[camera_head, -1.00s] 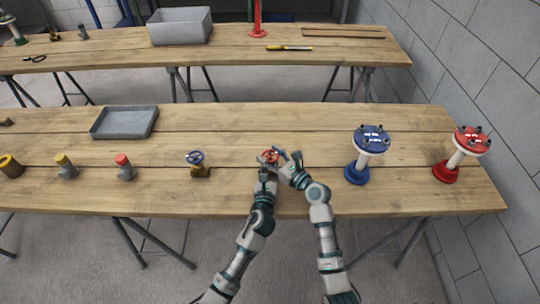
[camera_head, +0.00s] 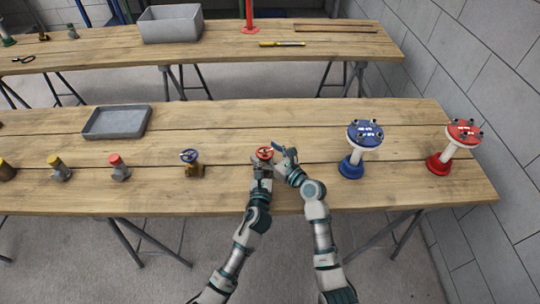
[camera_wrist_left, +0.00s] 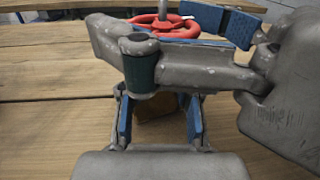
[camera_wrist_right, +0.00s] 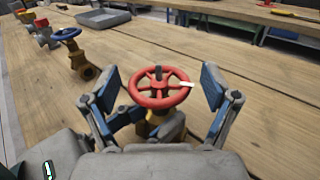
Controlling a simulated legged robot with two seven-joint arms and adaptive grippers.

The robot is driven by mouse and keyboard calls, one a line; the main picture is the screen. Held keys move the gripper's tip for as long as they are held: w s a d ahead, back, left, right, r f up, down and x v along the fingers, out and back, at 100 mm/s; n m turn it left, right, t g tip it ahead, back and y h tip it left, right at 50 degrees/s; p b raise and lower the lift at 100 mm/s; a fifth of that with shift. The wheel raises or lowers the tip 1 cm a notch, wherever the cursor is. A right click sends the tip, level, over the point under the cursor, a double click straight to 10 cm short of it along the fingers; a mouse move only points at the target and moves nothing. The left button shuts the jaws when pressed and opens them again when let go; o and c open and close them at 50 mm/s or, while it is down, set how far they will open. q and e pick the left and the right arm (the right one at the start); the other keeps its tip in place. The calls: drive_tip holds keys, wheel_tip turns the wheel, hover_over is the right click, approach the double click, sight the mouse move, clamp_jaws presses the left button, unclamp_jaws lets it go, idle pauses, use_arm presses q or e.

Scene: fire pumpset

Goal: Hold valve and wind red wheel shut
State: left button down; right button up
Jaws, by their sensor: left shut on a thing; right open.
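The valve with the red wheel (camera_head: 264,153) stands upright near the front edge of the bench. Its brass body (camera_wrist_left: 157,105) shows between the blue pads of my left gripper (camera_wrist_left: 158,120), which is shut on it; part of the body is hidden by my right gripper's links. My right gripper (camera_wrist_right: 166,95) is open, with one blue-padded finger on each side of the red wheel, which also shows in the right wrist view (camera_wrist_right: 160,87). One spoke area of the wheel carries a white mark. I cannot tell whether either right finger touches the rim.
A blue-wheeled brass valve (camera_head: 190,162) stands to the left, with several capped fittings beyond it. A grey tray (camera_head: 117,121) lies behind. A blue flanged stand (camera_head: 352,162) and a red flanged stand (camera_head: 440,160) stand to the right. The wood behind the red wheel is clear.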

drive_tip(key=v, duration=1.1)
drive_tip(key=shift+s+d, duration=0.2)
drive_tip(key=shift+d, duration=0.2)
drive_tip(key=shift+f, duration=0.1)
